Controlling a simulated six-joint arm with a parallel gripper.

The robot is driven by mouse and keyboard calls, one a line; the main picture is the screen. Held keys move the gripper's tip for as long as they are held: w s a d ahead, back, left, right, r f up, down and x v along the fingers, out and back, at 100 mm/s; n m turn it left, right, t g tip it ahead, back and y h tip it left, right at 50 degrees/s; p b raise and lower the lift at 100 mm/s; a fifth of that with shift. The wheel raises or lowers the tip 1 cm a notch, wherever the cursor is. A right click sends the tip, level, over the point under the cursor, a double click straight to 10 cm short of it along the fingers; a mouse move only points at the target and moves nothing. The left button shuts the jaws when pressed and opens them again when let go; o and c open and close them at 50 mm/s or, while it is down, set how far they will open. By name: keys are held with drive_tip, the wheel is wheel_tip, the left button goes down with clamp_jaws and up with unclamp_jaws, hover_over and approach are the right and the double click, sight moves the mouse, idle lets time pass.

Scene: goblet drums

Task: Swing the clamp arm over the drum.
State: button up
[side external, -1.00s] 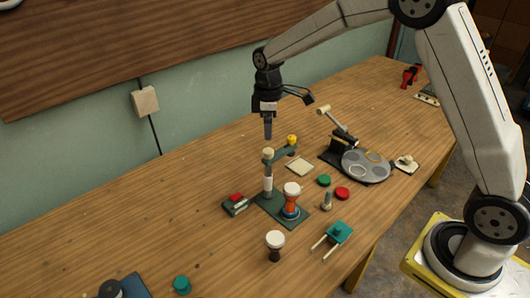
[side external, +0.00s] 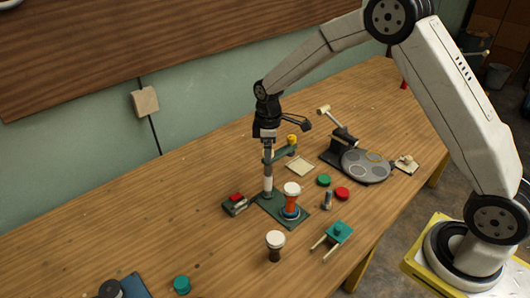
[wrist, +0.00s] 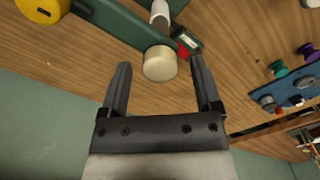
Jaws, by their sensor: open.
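The clamp stand has a green base plate (side external: 268,207), a white post (side external: 268,183) and a green clamp arm (side external: 282,155) with a yellow knob (side external: 292,139) at its far end. The arm points to the upper right, away from the drum. The orange drum (side external: 291,203) with a white head stands upright on the plate. My gripper (side external: 268,150) is upright at the top of the post. In the wrist view, the cream cap (wrist: 160,63) of the pivot lies between my open fingers (wrist: 160,75), with a gap on both sides. The drum is not clearly visible there.
A second dark drum (side external: 275,245) stands in front of the plate. A small red-topped block (side external: 236,203) is at its left. Green (side external: 324,180) and red (side external: 342,193) discs, a grey turntable (side external: 366,166) and a teal stool-like piece (side external: 338,234) lie to the right.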

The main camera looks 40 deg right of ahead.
drive_tip(key=shift+f, duration=0.1)
clamp_jaws()
idle(1.4)
